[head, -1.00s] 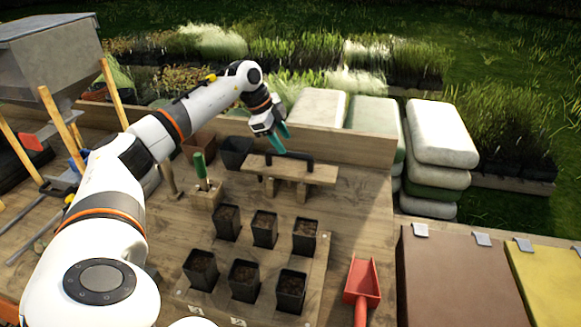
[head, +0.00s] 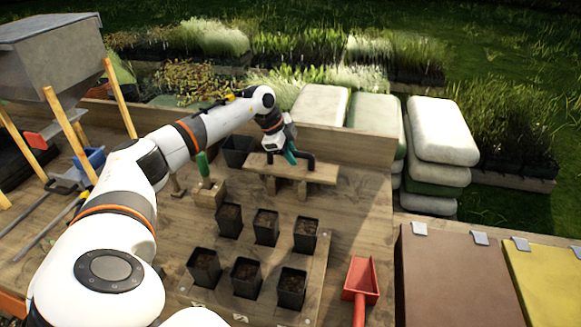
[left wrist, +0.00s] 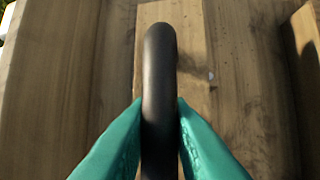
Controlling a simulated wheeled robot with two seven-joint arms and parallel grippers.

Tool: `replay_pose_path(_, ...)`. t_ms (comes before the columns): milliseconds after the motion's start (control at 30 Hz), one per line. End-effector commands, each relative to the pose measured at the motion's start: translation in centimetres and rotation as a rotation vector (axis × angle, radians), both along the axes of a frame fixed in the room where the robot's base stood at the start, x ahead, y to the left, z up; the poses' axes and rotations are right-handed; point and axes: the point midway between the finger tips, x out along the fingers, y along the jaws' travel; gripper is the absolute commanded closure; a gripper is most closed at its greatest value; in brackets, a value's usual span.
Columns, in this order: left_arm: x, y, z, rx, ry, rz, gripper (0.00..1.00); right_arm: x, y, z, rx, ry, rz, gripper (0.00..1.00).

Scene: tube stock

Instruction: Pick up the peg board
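The peg board (head: 322,175) is a small wooden board standing level on short wooden legs or pegs on the bench, with a dark handle (head: 311,158) along its top. My left gripper (head: 290,155) is above the board at its handle, with its teal fingers pointing down. In the left wrist view the dark handle (left wrist: 159,75) runs up the middle. The left gripper's fingertips (left wrist: 160,108) press against both sides of it with no clear gap. The board's wooden top (left wrist: 205,30) shows beneath. My right gripper is not in view.
Several black soil-filled pots (head: 265,227) stand in front of the board. A green-handled tool in a wooden block (head: 209,192) and an empty dark pot (head: 238,150) are to its left. A red scoop (head: 360,280) lies front right. A low wooden wall (head: 350,147) runs behind.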

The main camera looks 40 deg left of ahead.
Motion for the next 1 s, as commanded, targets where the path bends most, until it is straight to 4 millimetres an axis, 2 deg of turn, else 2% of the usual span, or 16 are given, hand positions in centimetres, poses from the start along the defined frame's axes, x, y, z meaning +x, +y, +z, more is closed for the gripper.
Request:
replay_pose_path(100,0.0,0.0,0.0,0.000,0.000,0.000,1.00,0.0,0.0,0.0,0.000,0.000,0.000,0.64)
replay_pose_path(467,0.1,0.0,0.8,0.000,-0.006,0.000,1.00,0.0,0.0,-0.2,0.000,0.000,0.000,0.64)
replay_pose_path(567,0.1,0.0,2.2,0.000,-0.009,-0.001,1.00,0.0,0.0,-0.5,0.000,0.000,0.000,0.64)
replay_pose_path(800,0.1,0.0,7.0,-0.001,-0.008,-0.001,1.00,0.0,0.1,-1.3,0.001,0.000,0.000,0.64)
replay_pose_path(1000,0.1,0.0,10.0,-0.001,-0.006,-0.001,1.00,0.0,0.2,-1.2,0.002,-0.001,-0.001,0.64)
